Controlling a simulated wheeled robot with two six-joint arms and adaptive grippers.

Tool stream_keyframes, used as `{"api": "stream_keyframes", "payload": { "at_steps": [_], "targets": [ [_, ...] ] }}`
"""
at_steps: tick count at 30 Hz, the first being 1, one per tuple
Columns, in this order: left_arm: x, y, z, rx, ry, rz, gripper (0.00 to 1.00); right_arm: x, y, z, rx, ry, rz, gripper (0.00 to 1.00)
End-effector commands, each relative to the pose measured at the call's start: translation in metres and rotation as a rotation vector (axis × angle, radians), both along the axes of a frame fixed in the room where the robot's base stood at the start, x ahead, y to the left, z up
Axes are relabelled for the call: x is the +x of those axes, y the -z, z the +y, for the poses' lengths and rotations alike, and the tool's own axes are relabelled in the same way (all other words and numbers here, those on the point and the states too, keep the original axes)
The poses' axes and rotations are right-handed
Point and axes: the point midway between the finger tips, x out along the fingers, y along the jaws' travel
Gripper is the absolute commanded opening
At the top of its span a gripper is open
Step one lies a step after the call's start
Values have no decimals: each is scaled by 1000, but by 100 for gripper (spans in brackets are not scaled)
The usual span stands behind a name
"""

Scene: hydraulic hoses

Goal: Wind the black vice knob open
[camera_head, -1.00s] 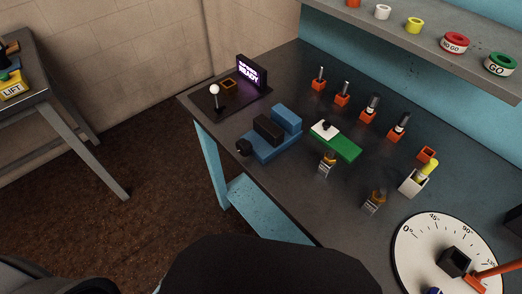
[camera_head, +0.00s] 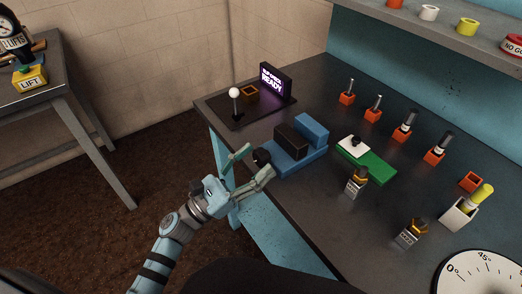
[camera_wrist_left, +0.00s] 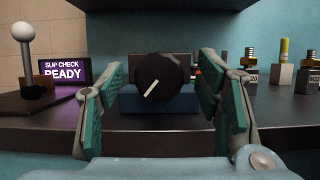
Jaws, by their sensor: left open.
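The black vice knob (camera_head: 262,157) sits on the near left end of the blue vice (camera_head: 291,154), close to the bench's left edge. In the left wrist view the knob (camera_wrist_left: 159,79) faces me in the middle, with a pale pointer line slanting to the lower left. My left gripper (camera_head: 250,165) is open. In the left wrist view its green finger pads stand to the left and right of the knob, with gaps on both sides; I cannot tell whether the tips reach as far as the knob. A dark jaw block (camera_head: 291,139) sits on the vice. My right gripper is not in view.
A white-topped lever (camera_head: 234,94) and a lit "SLIP CHECK READY" sign (camera_head: 274,83) stand beyond the vice. A green block (camera_head: 367,160) with a white top lies right of it. Several orange holders with fittings stand further back. The floor left of the bench is open.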

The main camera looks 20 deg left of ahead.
Motion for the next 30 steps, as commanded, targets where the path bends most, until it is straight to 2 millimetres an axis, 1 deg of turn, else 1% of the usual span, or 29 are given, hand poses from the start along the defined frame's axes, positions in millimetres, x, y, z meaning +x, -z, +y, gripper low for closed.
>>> {"api": "stream_keyframes", "payload": {
  "at_steps": [1,5,13,14,21,23,30],
  "targets": [
    [6,-6,-5,-2,-1,-1,59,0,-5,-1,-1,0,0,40],
    [15,-8,-12,0,-1,2,59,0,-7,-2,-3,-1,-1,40],
    [17,-8,-14,0,-1,2,59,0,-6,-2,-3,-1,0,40],
    [17,-8,-14,0,-1,2,57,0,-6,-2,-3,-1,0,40],
    [17,-8,-14,0,-1,2,19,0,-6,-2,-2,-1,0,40],
    [17,-8,-14,0,-1,2,10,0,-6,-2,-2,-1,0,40],
    [17,-8,-14,-15,0,15,10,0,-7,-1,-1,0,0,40]
  ]
}}
